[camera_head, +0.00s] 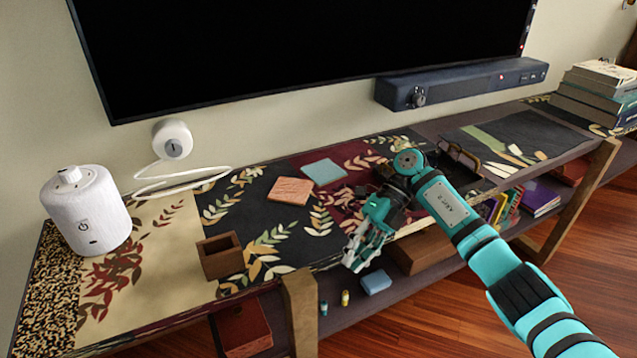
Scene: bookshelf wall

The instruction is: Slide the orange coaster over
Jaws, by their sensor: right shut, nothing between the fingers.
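The orange coaster (290,190) is a flat, square, salmon-orange tile lying on the dark leaf-patterned part of the shelf top. A teal coaster (324,171) of similar shape lies just behind it to the right. My right gripper (352,262) is shut and empty, pointing down near the front edge of the shelf top. It is to the right of and in front of the orange coaster, apart from it. My left gripper is not in view.
A small brown wooden box (222,262) stands front left of the coaster. A white cylindrical speaker (86,212) stands at the far left, with a white cable near the wall. A dark soundbar (460,84) hangs below the television. Books (594,92) are stacked far right.

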